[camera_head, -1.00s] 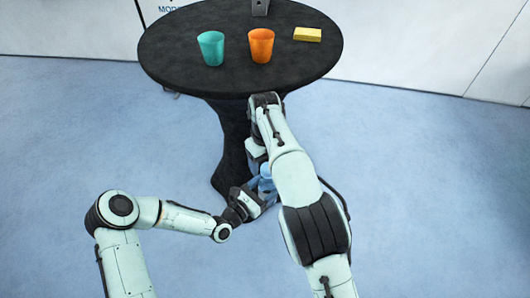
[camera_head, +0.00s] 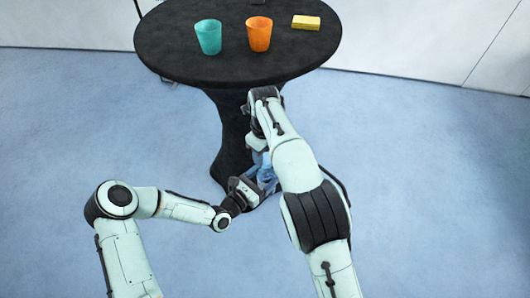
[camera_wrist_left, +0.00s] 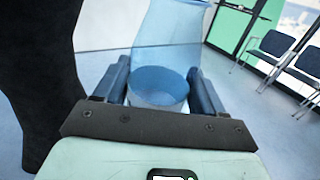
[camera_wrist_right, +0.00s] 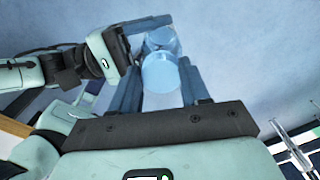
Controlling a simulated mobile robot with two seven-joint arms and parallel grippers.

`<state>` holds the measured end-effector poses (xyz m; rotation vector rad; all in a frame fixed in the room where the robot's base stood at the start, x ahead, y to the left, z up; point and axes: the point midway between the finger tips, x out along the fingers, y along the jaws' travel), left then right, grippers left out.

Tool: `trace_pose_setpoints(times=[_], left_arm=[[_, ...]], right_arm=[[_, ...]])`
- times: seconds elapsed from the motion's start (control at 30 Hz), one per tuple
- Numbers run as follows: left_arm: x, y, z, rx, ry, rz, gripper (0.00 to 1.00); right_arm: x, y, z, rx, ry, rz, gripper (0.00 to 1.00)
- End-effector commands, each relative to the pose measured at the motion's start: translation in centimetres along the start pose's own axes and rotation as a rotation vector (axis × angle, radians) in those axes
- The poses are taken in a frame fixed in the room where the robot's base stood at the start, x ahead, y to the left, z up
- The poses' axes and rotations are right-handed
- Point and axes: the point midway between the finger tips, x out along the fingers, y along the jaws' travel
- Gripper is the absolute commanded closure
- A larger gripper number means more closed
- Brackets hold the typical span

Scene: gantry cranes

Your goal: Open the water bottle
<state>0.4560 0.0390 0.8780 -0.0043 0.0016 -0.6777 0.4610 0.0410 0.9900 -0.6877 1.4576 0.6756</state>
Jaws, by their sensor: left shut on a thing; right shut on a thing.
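The translucent blue water bottle (camera_head: 266,174) is held off the floor in front of the table. My left gripper (camera_wrist_left: 160,88) is shut around its body, with one finger on each side. My right gripper (camera_wrist_right: 160,88) is shut on the bottle's blue round cap (camera_wrist_right: 160,74). Another blue part of the bottle (camera_wrist_right: 163,38) shows just beyond the cap, beside the left gripper. I cannot tell whether cap and bottle still touch. In the head view the right forearm hides much of the bottle and the right fingertips.
A round black table (camera_head: 170,52) stands ahead, its draped base close to both hands. The blue floor around is free. Chairs (camera_wrist_left: 270,50) stand far off.

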Motion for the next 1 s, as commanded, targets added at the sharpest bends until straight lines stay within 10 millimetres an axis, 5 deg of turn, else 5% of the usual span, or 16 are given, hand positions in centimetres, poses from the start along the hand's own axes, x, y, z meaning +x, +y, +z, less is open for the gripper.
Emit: trace_pose_setpoints(times=[0.37,1.0], left_arm=[[0.2,0.2,0.1,-0.004,-0.001,0.005,1.00],[0.1,0.6,0.1,-0.005,-0.003,0.014,1.00]], right_arm=[[0.0,1.2,-0.7,-0.951,-0.006,0.025,0.91],[0.0,-0.6,-1.6,-2.547,-0.009,0.019,0.91]])
